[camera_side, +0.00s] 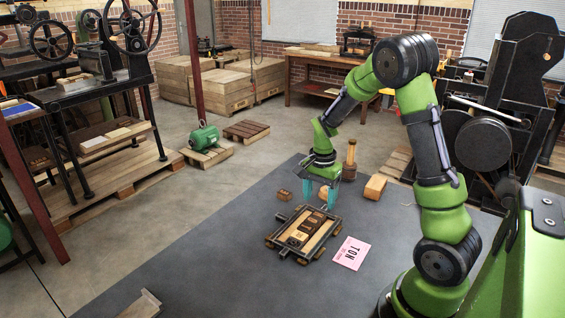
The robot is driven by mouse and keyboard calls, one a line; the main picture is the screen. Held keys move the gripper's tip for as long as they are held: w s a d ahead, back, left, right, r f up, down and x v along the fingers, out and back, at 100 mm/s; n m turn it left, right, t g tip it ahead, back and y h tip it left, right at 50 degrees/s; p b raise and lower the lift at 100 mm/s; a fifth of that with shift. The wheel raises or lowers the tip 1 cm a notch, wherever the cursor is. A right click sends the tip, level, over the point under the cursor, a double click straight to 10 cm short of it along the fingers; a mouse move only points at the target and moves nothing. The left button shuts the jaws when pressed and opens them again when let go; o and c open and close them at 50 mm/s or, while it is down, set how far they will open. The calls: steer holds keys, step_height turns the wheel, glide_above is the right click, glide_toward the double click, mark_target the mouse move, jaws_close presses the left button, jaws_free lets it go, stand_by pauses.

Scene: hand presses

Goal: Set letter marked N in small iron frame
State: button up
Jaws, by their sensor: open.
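The small iron frame (333,234) lies flat on the dark grey work surface, with a pale wooden inside. Several darker letter blocks (298,238) sit in a row along it; their marks are too small to read. A small brown block (284,195) lies outside the frame, off its far left corner; I cannot tell whether it bears N. My gripper (320,191) points down with its teal fingers apart, close to the far end of the frame and right of the loose block.
A pink card (352,253) with black letters lies right of the frame. A wooden mallet (349,160) stands behind my gripper, and a light wooden block (375,188) lies to the right. A wooden piece (146,303) is at the front left. The surface left of the frame is clear.

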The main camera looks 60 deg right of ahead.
mark_target(318, 214)
step_height(318, 214, up, 9)
steer(key=s+a+r+n+t+y, duration=0.1)
steer(key=s+a+r+n+t, duration=0.2)
steer(key=a+n, duration=0.4)
steer(key=s+a+r+n+t+y, duration=0.1)
steer(key=s+a+r+n+t, duration=0.3)
steer(key=a, duration=1)
step_height(318, 214, up, 2)
steer(key=s+n, duration=0.2)
steer(key=n, duration=0.1)
steer(key=shift+s+r, duration=0.2)
